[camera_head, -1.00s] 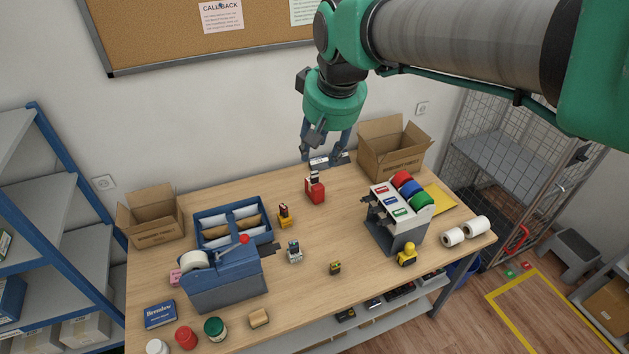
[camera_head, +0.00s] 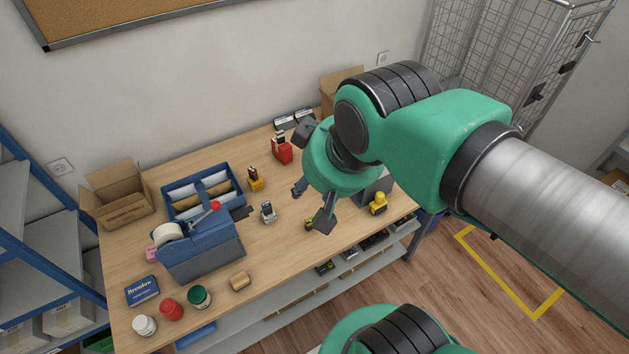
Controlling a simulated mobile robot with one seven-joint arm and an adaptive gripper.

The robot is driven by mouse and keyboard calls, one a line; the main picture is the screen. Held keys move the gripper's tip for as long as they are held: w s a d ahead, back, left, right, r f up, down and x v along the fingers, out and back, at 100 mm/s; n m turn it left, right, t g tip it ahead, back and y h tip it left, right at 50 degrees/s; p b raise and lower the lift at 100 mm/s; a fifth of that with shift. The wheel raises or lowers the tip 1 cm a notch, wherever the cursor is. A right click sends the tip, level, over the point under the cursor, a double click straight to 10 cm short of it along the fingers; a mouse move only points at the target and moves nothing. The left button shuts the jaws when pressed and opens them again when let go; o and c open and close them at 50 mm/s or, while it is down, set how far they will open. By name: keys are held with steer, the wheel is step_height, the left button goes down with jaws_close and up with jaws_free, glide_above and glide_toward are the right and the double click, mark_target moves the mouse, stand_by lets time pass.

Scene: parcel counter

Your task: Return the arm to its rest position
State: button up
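My green and grey arm comes in from the right and is bent over the right half of the counter (camera_head: 283,246). My gripper (camera_head: 310,205) hangs at its end, above the middle right of the counter. Its two dark fingers stand apart with wood showing between them, and I see nothing held. Its tips are close in the picture to a small yellow and black item (camera_head: 309,225); the height between them is hard to judge. My arm hides most of a grey label dispenser (camera_head: 376,188) and part of the back cardboard box (camera_head: 337,85).
A red stamp (camera_head: 281,149), a yellow stamp (camera_head: 255,181) and a grey one (camera_head: 268,213) stand mid-counter. A blue tape dispenser (camera_head: 205,253) and blue tray (camera_head: 171,198) are left. A yellow figure (camera_head: 377,204) stands under my arm. A wire cage (camera_head: 470,45) stands behind.

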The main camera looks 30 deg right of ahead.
stand_by(0.3)
step_height(320, 180, down, 18)
steer(key=b, duration=1.7)
steer(key=shift+r, duration=0.25)
